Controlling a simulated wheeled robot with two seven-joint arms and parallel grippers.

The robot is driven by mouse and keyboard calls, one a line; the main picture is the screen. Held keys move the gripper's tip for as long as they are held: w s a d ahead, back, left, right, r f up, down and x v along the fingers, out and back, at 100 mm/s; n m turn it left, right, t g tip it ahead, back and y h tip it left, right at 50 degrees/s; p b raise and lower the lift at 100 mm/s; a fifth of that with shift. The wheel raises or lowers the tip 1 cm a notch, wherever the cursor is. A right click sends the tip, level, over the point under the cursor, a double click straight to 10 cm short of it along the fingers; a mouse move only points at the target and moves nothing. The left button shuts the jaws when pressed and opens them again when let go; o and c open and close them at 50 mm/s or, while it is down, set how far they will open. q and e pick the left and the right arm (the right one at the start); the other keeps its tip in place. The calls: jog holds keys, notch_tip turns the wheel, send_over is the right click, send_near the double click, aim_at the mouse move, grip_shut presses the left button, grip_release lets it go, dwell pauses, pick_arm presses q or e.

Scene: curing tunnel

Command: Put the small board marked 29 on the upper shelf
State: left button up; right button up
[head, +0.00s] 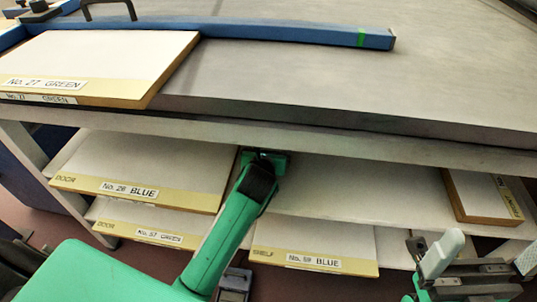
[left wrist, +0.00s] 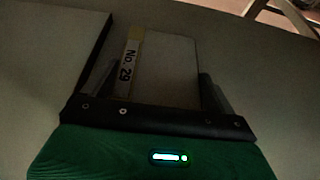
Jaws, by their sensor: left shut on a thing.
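My left gripper (head: 264,158) reaches in under the bench top, at the upper shelf (head: 330,185). In the left wrist view its two fingers (left wrist: 160,92) are on either side of the small board (left wrist: 170,65), whose pale label reads No. 29. The gripper is shut on this board. The board lies flat over a pale surface; I cannot tell whether it touches it. In the head view the arm and bench hide the board. My right gripper (head: 480,268) is at the lower right, its fingers apart and empty.
A board No. 28 BLUE (head: 140,165) lies on the upper shelf, left of my arm; another board (head: 475,195) lies at its right. Boards No. 57 GREEN (head: 150,218) and 59 BLUE (head: 310,240) are below. Board No. 27 GREEN (head: 110,60) and a blue bar (head: 270,29) lie on the bench top (head: 400,85).

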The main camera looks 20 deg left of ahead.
pick_arm(q)
jog(key=shift+f, duration=0.45)
jog(key=shift+r, duration=0.1)
